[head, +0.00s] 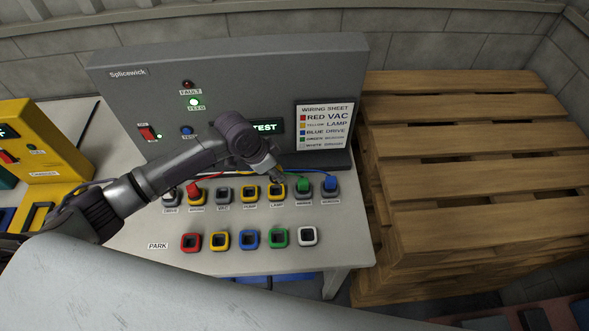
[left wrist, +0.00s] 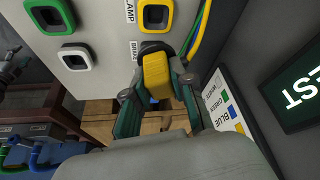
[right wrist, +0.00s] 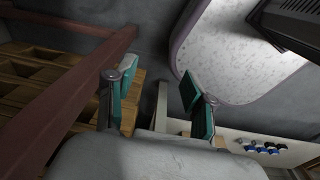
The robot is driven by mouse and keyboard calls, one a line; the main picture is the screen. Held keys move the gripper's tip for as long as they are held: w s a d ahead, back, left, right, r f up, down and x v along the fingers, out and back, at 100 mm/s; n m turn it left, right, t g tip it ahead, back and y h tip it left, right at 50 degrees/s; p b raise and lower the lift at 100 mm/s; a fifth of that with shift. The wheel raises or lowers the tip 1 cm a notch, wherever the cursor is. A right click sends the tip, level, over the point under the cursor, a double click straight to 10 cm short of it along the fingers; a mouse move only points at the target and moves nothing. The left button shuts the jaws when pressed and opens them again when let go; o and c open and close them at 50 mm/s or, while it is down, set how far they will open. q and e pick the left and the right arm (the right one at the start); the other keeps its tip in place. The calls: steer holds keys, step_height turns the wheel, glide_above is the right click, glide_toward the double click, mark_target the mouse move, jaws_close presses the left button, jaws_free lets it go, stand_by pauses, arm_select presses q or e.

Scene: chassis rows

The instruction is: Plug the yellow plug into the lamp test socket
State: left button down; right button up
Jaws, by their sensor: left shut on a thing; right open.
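The yellow plug (left wrist: 157,75) is between the fingers of my left gripper (left wrist: 157,92), which is shut on it. In the left wrist view its dark end lies beside the BRAKE label; I cannot tell whether it touches anything. The yellow-rimmed LAMP socket (left wrist: 155,15) shows just above it in that view, its opening uncovered. In the head view my left gripper (head: 281,178) is over the right side of the LAMP socket (head: 277,190), and the plug is mostly hidden. My right gripper (right wrist: 156,98) is open and empty, away from the panel.
A green plug (head: 303,184) and a blue plug (head: 330,184) stand right of the LAMP socket, with cables behind. A red plug (head: 193,189) stands left. The PARK row (head: 249,240) is in front. Wooden pallets (head: 450,160) stand right of the table.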

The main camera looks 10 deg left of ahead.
arm_select(q)
steer(key=f+b, duration=0.1)
steer(key=a+f+b, duration=0.1)
steer(key=f+b, duration=0.1)
steer(key=shift+w+a+f, duration=0.15)
steer(key=shift+w+f, duration=0.15)
steer(key=shift+w, duration=0.05)
steer(key=shift+s+d+f+b, duration=0.1)
steer(key=shift+d+f+b, duration=0.15)
steer(key=shift+f+b, duration=0.55)
steer(key=shift+r, duration=0.1)
steer(key=shift+a, duration=0.1)
steer(key=shift+p, duration=0.3)
arm_select(e)
steer(key=a+f, duration=0.2)
steer(key=w+a+f, duration=0.1)
steer(key=a+f, duration=0.1)
steer(key=shift+w, duration=0.15)
steer(key=shift+d, duration=0.35)
arm_select(q)
steer(key=shift+p, duration=0.35)
arm_select(e)
steer(key=shift+r, duration=0.3)
